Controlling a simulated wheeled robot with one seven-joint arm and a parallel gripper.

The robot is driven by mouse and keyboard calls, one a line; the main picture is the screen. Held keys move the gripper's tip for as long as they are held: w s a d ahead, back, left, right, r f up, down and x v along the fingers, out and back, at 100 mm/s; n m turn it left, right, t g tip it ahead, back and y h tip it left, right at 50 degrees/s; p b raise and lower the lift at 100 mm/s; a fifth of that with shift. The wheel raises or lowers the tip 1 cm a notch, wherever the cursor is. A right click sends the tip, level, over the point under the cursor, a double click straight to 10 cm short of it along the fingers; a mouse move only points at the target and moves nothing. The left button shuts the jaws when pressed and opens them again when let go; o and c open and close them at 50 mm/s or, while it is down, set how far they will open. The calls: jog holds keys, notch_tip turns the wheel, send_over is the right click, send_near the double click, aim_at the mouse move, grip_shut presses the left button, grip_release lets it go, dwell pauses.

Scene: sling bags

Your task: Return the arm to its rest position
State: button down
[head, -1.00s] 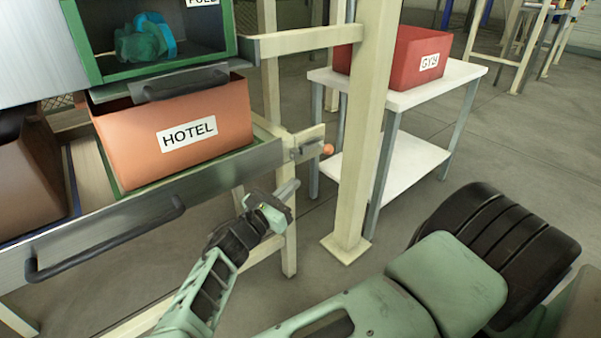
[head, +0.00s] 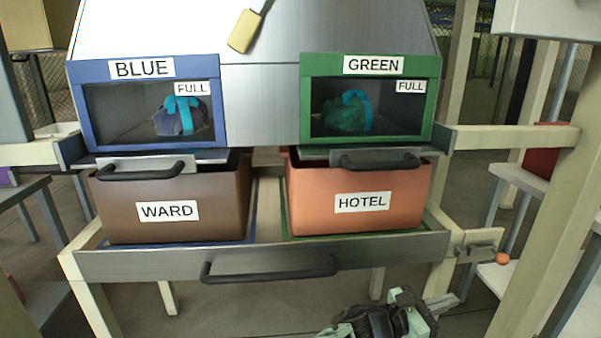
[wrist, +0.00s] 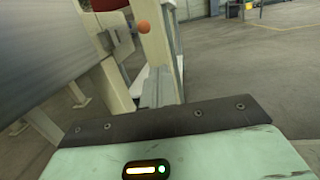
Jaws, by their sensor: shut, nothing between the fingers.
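My gripper (head: 440,306) shows at the bottom of the head view, right of centre, low in front of the drawer and below the orange HOTEL bin. Its fingers point to the right and it is shut and empty. My green arm behind it is mostly cut off by the bottom edge. In the wrist view the green gripper body (wrist: 190,150) fills the bottom, and the fingertips are hidden there.
The orange HOTEL bin (head: 320,218) and brown WARD bin (head: 225,215) stand in a drawer with a black handle (head: 270,275). Above are blue and green compartments holding bags. A latch with an orange knob (head: 502,258) juts out at right, near a frame post (head: 545,180).

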jog(key=s+a+f+m+g+y, duration=0.3)
jog(key=s+y, duration=0.2)
jog(key=s, duration=0.1)
jog(key=s+a+f+m+g+y, duration=0.3)
jog(key=s+g+y, duration=0.1)
jog(key=s, duration=0.3)
jog(key=s+a+r+m+y, duration=0.45)
jog(key=a+r+y, duration=0.25)
jog(key=a+r, duration=0.4)
jog(key=s+a+r+t+y+p, duration=0.1)
jog(key=s+r+t+p, duration=0.1)
jog(key=r+p, duration=1.6)
jog(key=s+a+r+m+t+y+p, duration=0.1)
jog(key=s+r+t+y+p, duration=0.1)
jog(key=r+p, duration=1.6)
notch_tip(320, 180, up, 10)
jog(key=shift+a+r+y, duration=0.1)
jog(key=shift+a+y, duration=0.15)
jog(key=shift+y, duration=0.05)
jog(key=shift+m, duration=0.25)
